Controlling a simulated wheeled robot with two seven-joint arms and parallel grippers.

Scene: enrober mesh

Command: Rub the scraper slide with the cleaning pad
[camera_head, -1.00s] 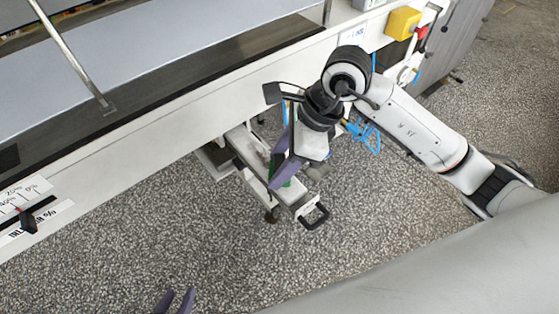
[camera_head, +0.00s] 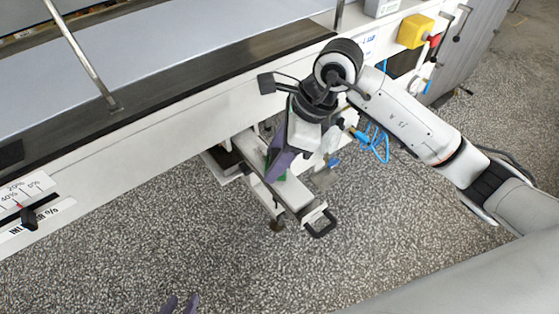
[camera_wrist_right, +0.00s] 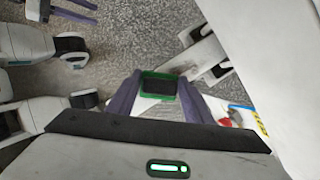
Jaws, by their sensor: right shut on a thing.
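The scraper slide (camera_head: 295,194) is a pale rail unit sticking out from under the machine, with a black handle (camera_head: 320,224) at its near end. My right gripper (camera_head: 272,172) is over the slide, between the handle and the machine. It is shut on the cleaning pad (camera_wrist_right: 158,86), which shows a green rim and dark middle between the fingers in the right wrist view. In the head view only bits of green show; whether the pad touches the slide is hidden. My left gripper (camera_head: 179,304) shows only its purple fingertips at the bottom edge, apart and empty.
The white machine side (camera_head: 120,150) runs along behind the slide, with a dial plate (camera_head: 28,210) at left. A yellow box (camera_head: 415,31) with a red button is at upper right. Blue hoses (camera_head: 376,142) hang right of the gripper. The speckled floor in front is clear.

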